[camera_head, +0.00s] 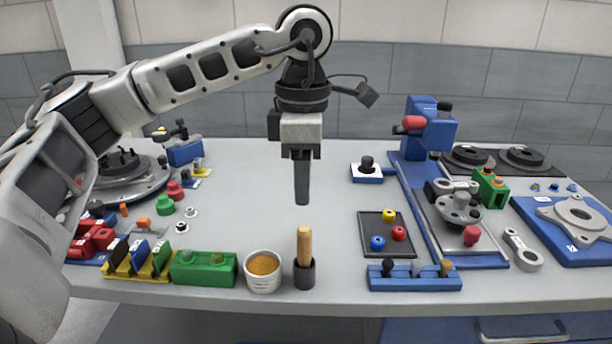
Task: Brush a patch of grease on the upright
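My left gripper (302,198) points straight down over the middle of the table, well above its surface. Its fingers show as one dark bar, so I cannot tell whether they are apart. Nothing is seen hanging from them. Below it, near the front edge, a wooden handle (304,244), probably the brush's, stands upright in a dark round holder (305,275); its bristles are hidden. Left of it is a white tub (263,283) of brownish-yellow grease (263,264). A blue upright block (438,134) with a red knob stands at the back right. My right gripper is out of view.
A green box (203,269) and yellow-edged slotted rack (135,262) stand left of the tub. A dark tray (383,246) with coloured knobs and a blue peg rack (415,283) lie right. Metal fixtures crowd the far right. The table's centre (245,200) is clear.

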